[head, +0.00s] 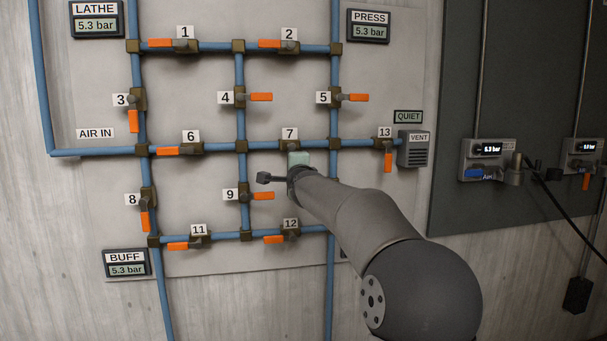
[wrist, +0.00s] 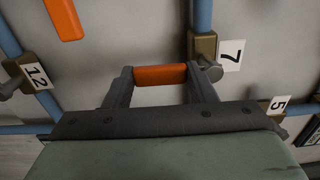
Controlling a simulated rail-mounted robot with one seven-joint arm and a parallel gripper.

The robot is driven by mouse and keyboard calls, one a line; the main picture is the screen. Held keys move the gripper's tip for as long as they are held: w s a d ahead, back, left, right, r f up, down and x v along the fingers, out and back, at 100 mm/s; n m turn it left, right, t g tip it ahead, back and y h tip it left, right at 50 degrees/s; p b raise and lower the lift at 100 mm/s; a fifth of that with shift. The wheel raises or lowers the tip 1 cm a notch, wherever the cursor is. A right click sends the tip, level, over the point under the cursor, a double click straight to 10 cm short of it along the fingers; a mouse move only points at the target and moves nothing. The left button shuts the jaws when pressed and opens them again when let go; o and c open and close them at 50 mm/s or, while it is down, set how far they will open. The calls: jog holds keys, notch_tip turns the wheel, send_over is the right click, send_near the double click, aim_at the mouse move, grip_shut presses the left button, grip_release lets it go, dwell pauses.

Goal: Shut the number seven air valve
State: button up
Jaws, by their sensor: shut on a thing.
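Valve 7 is on the horizontal pipe in the head view, under its number label (head: 290,134). My gripper (head: 298,158) is right at it and hides its handle there. In the wrist view the brass body of valve 7 (wrist: 203,46) sits on the blue pipe (wrist: 201,14), beside the 7 label (wrist: 231,56). The orange handle (wrist: 160,74) lies between my two grey fingers, and my gripper is shut on it. The handle looks to lie across the pipe, pointing down the panel. The fingertips' contact is partly hidden.
Valve 12 (head: 290,235) is below and valve 9 (head: 244,195) is below left, its handle pointing right close to my wrist. Valve 5 (head: 335,97) is above right. The vent box (head: 414,149) stands right. Bare panel lies between the pipes.

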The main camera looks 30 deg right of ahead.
jog(key=shift+d, duration=0.1)
dwell(0.5)
jog(key=o, duration=1.4)
jog(key=shift+s, duration=0.15)
jog(key=shift+b+v, duration=8.65)
jog(key=shift+b, duration=0.15)
